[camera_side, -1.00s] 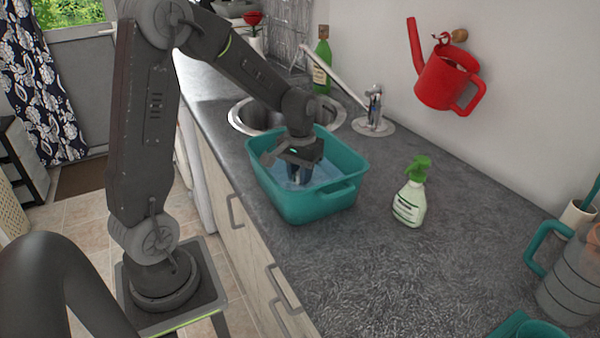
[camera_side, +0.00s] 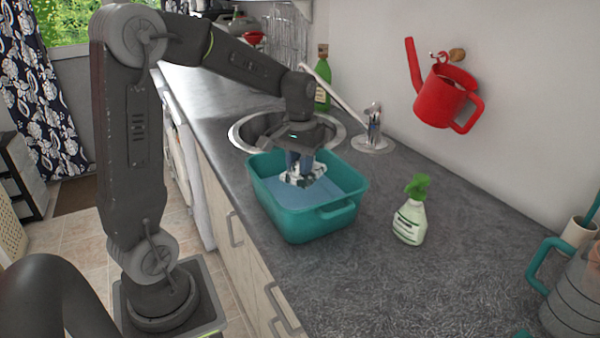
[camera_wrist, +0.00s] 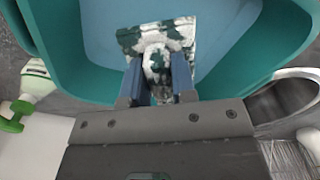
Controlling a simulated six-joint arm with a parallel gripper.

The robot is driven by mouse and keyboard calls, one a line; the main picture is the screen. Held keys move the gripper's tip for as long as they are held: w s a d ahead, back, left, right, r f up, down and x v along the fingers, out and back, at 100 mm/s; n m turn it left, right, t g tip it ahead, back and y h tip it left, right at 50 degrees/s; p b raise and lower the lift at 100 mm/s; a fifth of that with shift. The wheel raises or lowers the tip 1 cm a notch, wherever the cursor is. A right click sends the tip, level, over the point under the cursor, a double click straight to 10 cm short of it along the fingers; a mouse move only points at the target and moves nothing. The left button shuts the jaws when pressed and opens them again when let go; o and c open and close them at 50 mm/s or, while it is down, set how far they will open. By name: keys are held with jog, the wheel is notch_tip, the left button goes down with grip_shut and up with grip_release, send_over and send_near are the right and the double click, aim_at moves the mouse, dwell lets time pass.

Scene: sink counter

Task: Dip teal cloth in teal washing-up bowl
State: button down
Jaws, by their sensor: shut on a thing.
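The teal washing-up bowl (camera_side: 300,224) stands on the grey counter in front of the sink, with blue water (camera_side: 338,181) inside. My gripper (camera_side: 300,168) is over the bowl, pointing down and shut on the cloth (camera_side: 302,180). In the wrist view my gripper (camera_wrist: 158,88) has its blue fingers closed on the cloth (camera_wrist: 180,32), which is patterned in teal and white. The cloth hangs within the bowl's outline (camera_wrist: 285,45). I cannot tell whether its lower edge touches the water.
A spray bottle (camera_side: 410,212) with a green top stands right of the bowl. The round sink (camera_side: 250,130) and tap (camera_side: 373,128) are behind it, with a green bottle (camera_side: 322,82). A red watering can (camera_side: 443,92) hangs on the wall.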

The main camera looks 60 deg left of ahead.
jog(key=shift+r, duration=2.65)
